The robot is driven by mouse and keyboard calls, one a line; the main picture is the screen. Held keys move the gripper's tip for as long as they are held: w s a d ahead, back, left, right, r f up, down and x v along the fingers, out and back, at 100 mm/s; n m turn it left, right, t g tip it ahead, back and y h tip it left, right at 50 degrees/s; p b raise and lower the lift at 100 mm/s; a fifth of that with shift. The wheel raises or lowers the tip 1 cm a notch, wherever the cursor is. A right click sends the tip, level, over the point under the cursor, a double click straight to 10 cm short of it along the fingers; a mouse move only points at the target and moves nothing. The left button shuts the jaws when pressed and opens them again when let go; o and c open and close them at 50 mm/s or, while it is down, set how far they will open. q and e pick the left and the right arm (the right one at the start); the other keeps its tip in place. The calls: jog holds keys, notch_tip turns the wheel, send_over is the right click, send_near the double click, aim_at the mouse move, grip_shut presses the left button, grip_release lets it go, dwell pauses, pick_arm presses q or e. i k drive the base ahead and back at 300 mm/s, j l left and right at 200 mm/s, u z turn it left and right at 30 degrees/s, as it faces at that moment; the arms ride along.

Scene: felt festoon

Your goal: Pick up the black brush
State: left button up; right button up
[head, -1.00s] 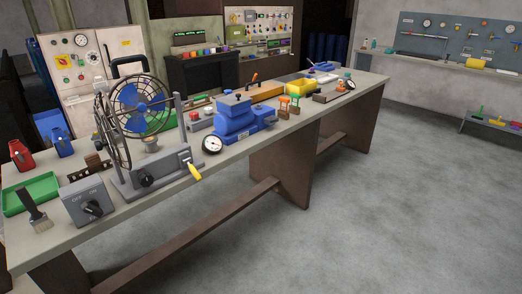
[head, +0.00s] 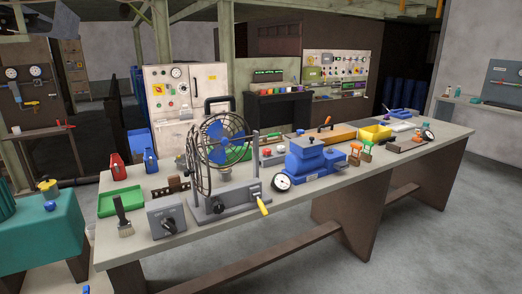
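The black brush (head: 122,214) is at the near left end of the long workbench (head: 330,204) in the head view. It has a dark handle and pale grey-brown bristles that point toward the front edge. Its handle overlaps the edge of a green tray (head: 104,205); I cannot tell whether it rests on the rim. A grey switch box (head: 165,218) with a black knob sits just right of the brush. Neither of my grippers shows in this view.
A fan (head: 218,145) on a grey stand and a yellow-handled tool (head: 263,206) are right of the switch box. Red (head: 118,167) and blue (head: 150,160) containers stand behind the tray. A teal-topped table (head: 40,240) is at the left. Grey floor in front is clear.

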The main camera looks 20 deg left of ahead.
aim_at(125, 227)
jog(key=u, duration=1.55)
